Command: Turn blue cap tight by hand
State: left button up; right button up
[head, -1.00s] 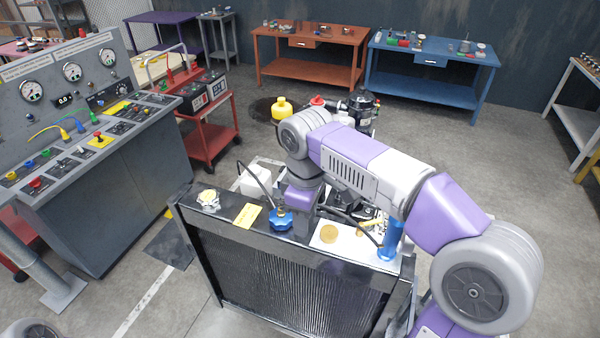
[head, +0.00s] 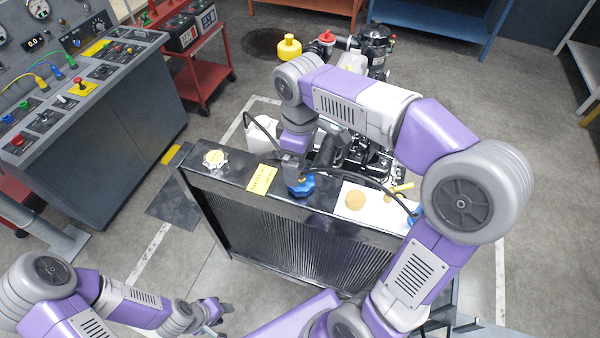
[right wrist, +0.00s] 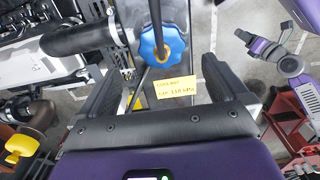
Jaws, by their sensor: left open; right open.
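The blue cap (head: 301,187) sits on the black top of the radiator (head: 235,185), scalloped at its edge. My right gripper (head: 296,158) is right above it, pointing down. In the right wrist view the cap (right wrist: 162,50) shows beyond the open fingers (right wrist: 160,82), with a gold-coloured centre and a dark hose passing across it. I cannot tell whether the fingers touch it. My left gripper (head: 220,308) is open and empty, low and to the left, in front of the radiator.
A yellow label (head: 262,179) and a pale cap (head: 214,159) lie left of the blue cap. A white pad (head: 375,208) with a round tan piece (head: 355,200) lies to its right. Engine parts crowd behind; a grey console (head: 110,140) stands left.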

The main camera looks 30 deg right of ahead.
aim_at(301, 173)
jog(key=f+b, duration=0.4)
jog(key=f, duration=0.1)
jog(key=shift+s+f+b, duration=0.2)
jog(key=shift+f+b, duration=0.05)
jog(key=shift+b, duration=0.05)
jog(key=shift+s+r, duration=0.15)
jog(key=shift+r, duration=0.1)
jog(key=shift+p, duration=0.3)
jog(key=c, duration=1.5)
